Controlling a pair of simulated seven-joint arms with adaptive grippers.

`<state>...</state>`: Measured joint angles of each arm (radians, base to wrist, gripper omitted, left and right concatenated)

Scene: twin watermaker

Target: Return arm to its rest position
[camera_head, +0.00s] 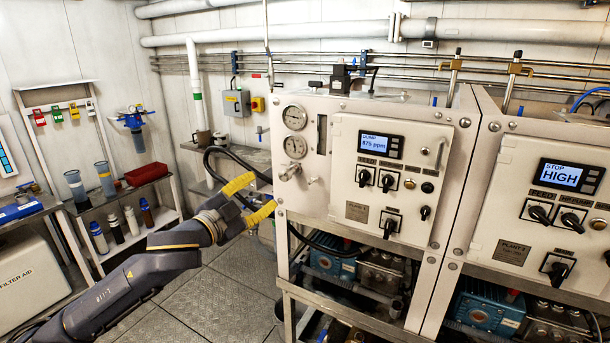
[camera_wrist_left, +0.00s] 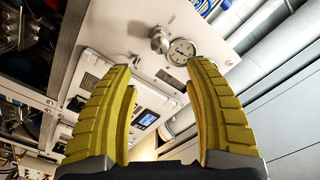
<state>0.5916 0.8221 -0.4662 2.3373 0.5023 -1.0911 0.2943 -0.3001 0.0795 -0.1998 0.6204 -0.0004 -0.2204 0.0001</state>
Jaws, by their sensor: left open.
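My left arm (camera_head: 140,275) comes in from the lower left. My left gripper (camera_head: 252,203) has two yellow ridged fingers, spread apart with nothing between them. It is in the air just left of the first plant cabinet (camera_head: 318,160), beside its gauges and valve knob. In the left wrist view the open fingers (camera_wrist_left: 160,110) frame the cabinet front, with a gauge (camera_wrist_left: 181,51) and a valve knob (camera_wrist_left: 160,40) beyond the tips. My right gripper is not in view.
The first panel's display (camera_head: 381,146) reads DUMP 675 ppm. The second panel's display (camera_head: 570,176) reads STOP HIGH. A shelf with bottles (camera_head: 115,224) and a red bin (camera_head: 146,174) stands at the left. The metal floor (camera_head: 215,300) between is mostly clear.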

